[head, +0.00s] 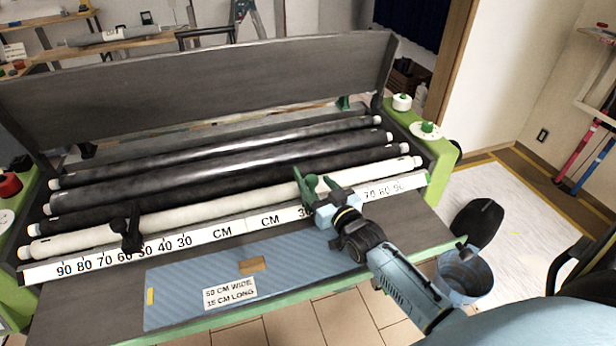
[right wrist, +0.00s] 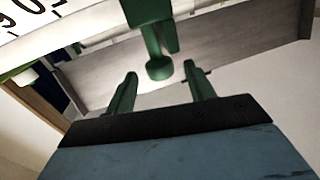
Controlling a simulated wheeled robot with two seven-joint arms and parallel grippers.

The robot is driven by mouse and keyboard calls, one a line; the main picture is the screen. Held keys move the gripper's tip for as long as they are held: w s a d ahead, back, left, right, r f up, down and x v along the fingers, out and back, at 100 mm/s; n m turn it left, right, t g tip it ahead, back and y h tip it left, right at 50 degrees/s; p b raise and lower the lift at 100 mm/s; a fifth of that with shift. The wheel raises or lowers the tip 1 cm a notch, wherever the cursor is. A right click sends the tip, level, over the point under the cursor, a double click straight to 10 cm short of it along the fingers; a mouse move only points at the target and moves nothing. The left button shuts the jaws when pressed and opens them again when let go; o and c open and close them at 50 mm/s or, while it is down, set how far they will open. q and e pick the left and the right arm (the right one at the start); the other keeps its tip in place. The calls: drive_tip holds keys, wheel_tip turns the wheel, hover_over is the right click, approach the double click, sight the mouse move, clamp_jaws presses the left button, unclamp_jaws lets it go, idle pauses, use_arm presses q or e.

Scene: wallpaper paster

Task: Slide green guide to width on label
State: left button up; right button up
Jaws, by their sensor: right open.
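The green guide (head: 308,184) sits on the white centimetre ruler (head: 215,232), right of its middle, past the right-hand 30 mark; my gripper hides the marks beside it. The label (head: 229,292) on the blue sheet reads "50 CM WIDE 15 CM LONG". My right gripper (head: 326,194) is at the guide. In the right wrist view its two green fingers (right wrist: 161,70) are open, with the guide's round-ended stem (right wrist: 158,42) showing between and just beyond the tips. Gaps show on both sides of it. My left gripper is out of view.
A black guide (head: 128,230) stands on the left half of the ruler, near 50 to 60. Several black and white rollers (head: 220,176) lie behind the ruler. A blue sheet (head: 310,260) with a small brown block (head: 252,265) lies in front. A blue bucket (head: 464,275) is at right.

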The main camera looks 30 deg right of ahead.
sight(309, 176)
drive_tip(key=shift+w+d+b, duration=0.1)
drive_tip(key=shift+w+b, duration=0.2)
drive_tip(key=shift+w, duration=2.35)
drive_tip(key=shift+c, duration=0.4)
